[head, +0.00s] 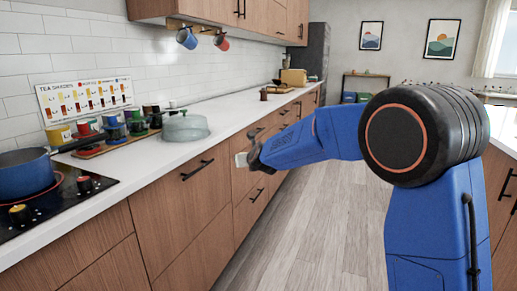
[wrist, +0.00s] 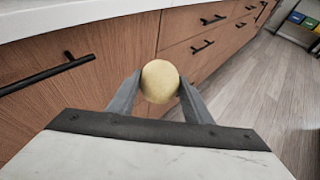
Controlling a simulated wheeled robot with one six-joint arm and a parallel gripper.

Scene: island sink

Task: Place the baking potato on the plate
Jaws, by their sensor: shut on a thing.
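The baking potato (wrist: 160,81) is a pale yellow, rounded thing held between the two fingers of my gripper (wrist: 158,88) in the wrist view. The fingers press on it from both sides. In the head view my gripper (head: 242,160) is in front of the wooden drawer fronts, left of the middle, and the potato is hidden there. I do not see a plate in either view.
A white counter (head: 180,155) runs along the left wall. It carries a glass lid (head: 184,127), several small jars (head: 112,128) and a blue pan (head: 25,174) on a black stove (head: 60,200). Drawer handles (head: 197,170) stick out near my gripper. The wooden floor (head: 318,220) is clear.

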